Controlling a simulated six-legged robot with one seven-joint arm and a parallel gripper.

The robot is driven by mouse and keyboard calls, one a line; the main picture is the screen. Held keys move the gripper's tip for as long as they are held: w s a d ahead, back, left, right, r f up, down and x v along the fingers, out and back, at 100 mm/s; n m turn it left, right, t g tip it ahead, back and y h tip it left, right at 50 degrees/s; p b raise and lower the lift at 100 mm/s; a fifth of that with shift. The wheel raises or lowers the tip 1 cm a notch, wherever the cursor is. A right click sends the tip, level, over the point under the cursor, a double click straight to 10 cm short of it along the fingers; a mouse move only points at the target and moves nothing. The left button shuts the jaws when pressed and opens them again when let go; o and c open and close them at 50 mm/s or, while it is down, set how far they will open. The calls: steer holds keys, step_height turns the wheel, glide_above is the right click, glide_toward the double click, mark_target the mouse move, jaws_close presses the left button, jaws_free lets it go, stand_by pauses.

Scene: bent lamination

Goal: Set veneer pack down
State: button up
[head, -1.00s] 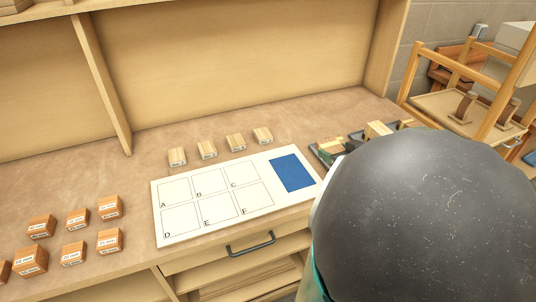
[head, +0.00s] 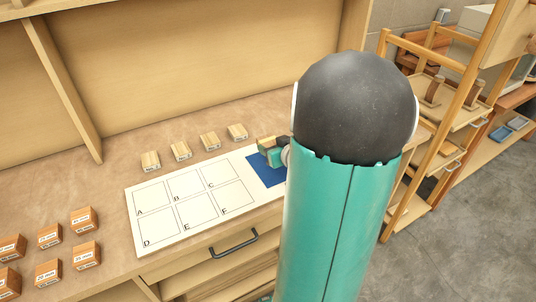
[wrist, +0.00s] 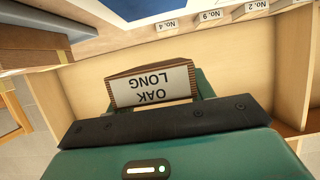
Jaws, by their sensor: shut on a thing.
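The veneer pack (wrist: 151,86) is a brown block with a white label reading OAK LONG, upside down in the wrist view. My gripper (head: 272,152) is shut on it. In the head view the gripper and the pack are at the back of the blue rectangle (head: 266,172) on the white sheet (head: 152,226). My arm covers the right part of the blue rectangle. I cannot tell whether the pack touches the surface or hangs above it.
Boxes marked A to F on the sheet are empty. Several pale numbered blocks (head: 181,151) stand in a row behind it. Several reddish labelled blocks (head: 85,252) stand at left. A bench drawer handle (head: 227,243) is in front, and a wooden rack (head: 440,110) stands at right.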

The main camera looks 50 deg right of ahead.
steer(key=shift+w+a+f, duration=0.1)
steer(key=shift+w+f, duration=0.7)
steer(key=shift+f, duration=1.45)
steer(key=shift+s+f, duration=0.1)
steer(key=shift+f, duration=0.5)
steer(key=o, duration=1)
